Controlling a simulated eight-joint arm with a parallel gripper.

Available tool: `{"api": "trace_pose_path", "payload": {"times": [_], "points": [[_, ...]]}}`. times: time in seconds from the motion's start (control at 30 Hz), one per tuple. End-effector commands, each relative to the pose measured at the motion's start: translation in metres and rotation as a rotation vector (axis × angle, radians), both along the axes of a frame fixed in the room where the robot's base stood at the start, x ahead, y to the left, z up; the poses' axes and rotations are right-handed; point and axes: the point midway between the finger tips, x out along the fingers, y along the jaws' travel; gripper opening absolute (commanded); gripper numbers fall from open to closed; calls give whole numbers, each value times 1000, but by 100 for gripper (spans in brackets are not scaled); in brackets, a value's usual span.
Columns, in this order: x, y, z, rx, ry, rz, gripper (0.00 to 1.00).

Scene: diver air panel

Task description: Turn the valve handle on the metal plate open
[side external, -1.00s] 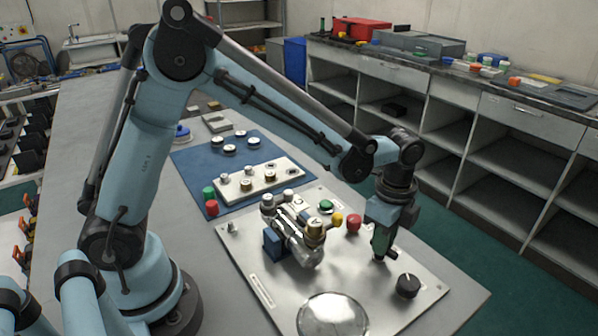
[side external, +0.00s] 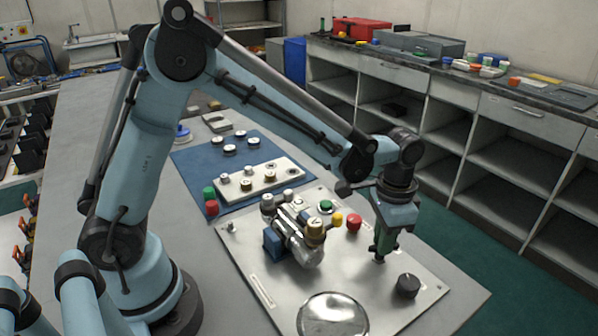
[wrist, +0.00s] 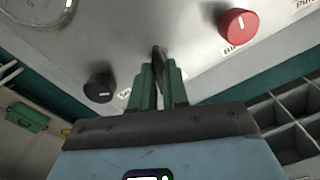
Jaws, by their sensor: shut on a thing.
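The metal plate (side external: 350,274) lies on the bench and carries the valve fittings. My gripper (side external: 380,256) points down at the plate's right part, between a red knob and a black knob. In the wrist view its green fingers (wrist: 160,82) are shut on the dark valve handle (wrist: 157,58), a thin upright lever seen nearly edge-on between them. In the side view the fingers hide most of the handle. The handle's exact angle on the plate is hard to tell.
The red knob (side external: 353,222) and the black knob (side external: 407,286) stand close on either side. A round gauge (side external: 332,316) sits at the plate's near edge. A metal regulator (side external: 303,243) with a brass knob is left of my gripper. Shelves stand behind.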

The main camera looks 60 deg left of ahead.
Motion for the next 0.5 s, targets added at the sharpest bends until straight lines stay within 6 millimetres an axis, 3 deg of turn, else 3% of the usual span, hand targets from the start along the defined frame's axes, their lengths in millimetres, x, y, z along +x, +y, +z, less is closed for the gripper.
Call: {"api": "trace_pose_path", "payload": {"times": [0.5], "points": [[1, 0, 1, -1, -1, 267, 0]]}}
